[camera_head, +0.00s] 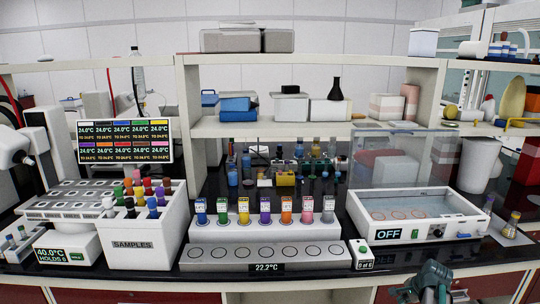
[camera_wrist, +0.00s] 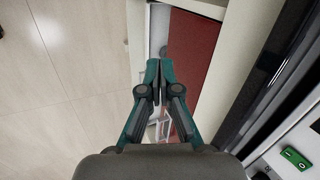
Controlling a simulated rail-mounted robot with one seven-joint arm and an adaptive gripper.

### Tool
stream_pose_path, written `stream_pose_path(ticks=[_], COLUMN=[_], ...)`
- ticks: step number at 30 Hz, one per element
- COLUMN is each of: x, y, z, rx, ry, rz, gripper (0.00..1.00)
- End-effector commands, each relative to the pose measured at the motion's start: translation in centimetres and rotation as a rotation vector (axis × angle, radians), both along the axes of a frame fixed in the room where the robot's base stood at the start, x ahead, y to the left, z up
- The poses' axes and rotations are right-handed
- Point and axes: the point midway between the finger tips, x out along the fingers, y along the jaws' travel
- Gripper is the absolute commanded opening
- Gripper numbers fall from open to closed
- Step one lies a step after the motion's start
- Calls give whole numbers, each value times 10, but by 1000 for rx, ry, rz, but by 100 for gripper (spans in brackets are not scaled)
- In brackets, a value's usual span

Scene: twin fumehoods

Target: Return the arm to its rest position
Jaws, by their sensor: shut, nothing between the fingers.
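My gripper (camera_head: 434,288) is at the bottom right of the head view, in front of the bench's front edge. It is teal and dark grey. In the wrist view its two fingers (camera_wrist: 159,75) meet at the tips, shut with nothing between them. The fingers point past the bench edge, with the floor (camera_wrist: 60,70) on the left and a red cabinet front (camera_wrist: 190,55) beyond them. Most of my arm is out of view.
The black bench (camera_head: 400,258) carries a white bath marked OFF (camera_head: 415,232), a rack of coloured vials (camera_head: 262,258) and a SAMPLES box (camera_head: 133,245). A green switch (camera_wrist: 295,158) is close on the right in the wrist view. Open floor lies to the left there.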

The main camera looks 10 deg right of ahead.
Motion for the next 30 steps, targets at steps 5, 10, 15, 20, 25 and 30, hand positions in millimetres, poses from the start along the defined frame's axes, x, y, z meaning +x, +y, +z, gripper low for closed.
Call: stream_pose_path(ticks=[5,10,15,20,25,30], x=[-38,-82,-138,-198,-268,-337], y=[84,155,220,274,320,356], z=[-86,-151,-204,-242,-271,-291], rx=[-56,-75,-65,-33,16,70], ry=[143,259,362,454,558,664], rz=[349,657,935,1160,1343,1461], gripper=[0,0,0,0,0,0])
